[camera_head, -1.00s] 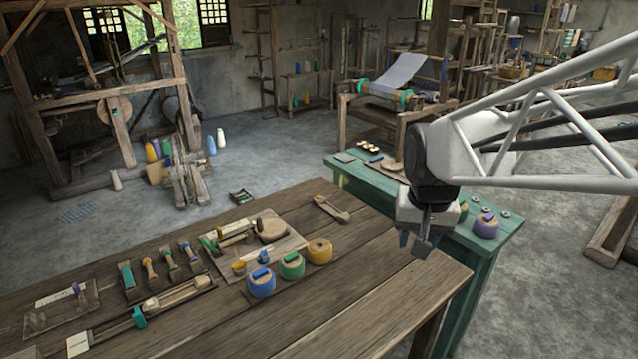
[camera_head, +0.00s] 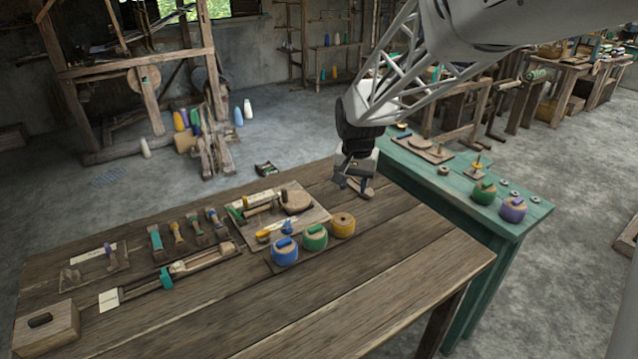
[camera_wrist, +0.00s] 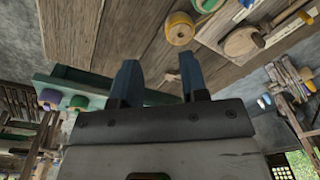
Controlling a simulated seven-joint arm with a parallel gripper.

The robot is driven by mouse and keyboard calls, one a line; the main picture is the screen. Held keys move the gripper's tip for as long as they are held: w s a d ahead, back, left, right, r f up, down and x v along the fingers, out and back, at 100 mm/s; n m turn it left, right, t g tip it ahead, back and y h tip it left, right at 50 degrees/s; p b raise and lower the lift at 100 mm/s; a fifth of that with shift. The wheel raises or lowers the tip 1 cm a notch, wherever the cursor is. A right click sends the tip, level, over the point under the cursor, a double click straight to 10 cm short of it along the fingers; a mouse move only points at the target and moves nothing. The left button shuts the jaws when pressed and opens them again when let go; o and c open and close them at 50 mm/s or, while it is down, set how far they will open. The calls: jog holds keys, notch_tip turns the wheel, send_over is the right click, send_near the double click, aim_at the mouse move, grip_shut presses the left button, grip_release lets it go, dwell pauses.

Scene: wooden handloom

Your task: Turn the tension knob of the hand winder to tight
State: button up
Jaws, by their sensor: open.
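The hand winder appears to be the wooden board (camera_head: 318,212) near the back of the brown table, carrying a round wooden disc (camera_head: 295,201). A small blue knob (camera_head: 287,228) stands by a pale strip at its front edge; I cannot read any marking on it. The disc also shows in the wrist view (camera_wrist: 240,42), at the upper right. My gripper (camera_head: 354,184) is open and empty, above the table's back right edge and to the right of the winder, apart from it. Its two blue fingers (camera_wrist: 160,75) stand wide apart in the wrist view.
A small wooden tool (camera_head: 364,192) lies beneath my gripper. Several brushes lie left. A green table (camera_head: 452,188) adjoins at right. The front right tabletop is clear.

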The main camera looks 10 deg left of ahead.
jog(key=w+a+f, duration=0.5)
jog(key=a+f, duration=0.2)
jog(key=a, duration=0.3)
jog(key=g, duration=0.1)
send_over(286, 223)
notch_tip(286, 223, down, 9)
jog(key=shift+w+f, duration=0.1)
jog(key=shift+w, duration=0.05)
jog(key=shift+f, duration=0.2)
jog(key=shift+f, duration=3.7)
jog(key=shift+c, duration=0.3)
grip_shut()
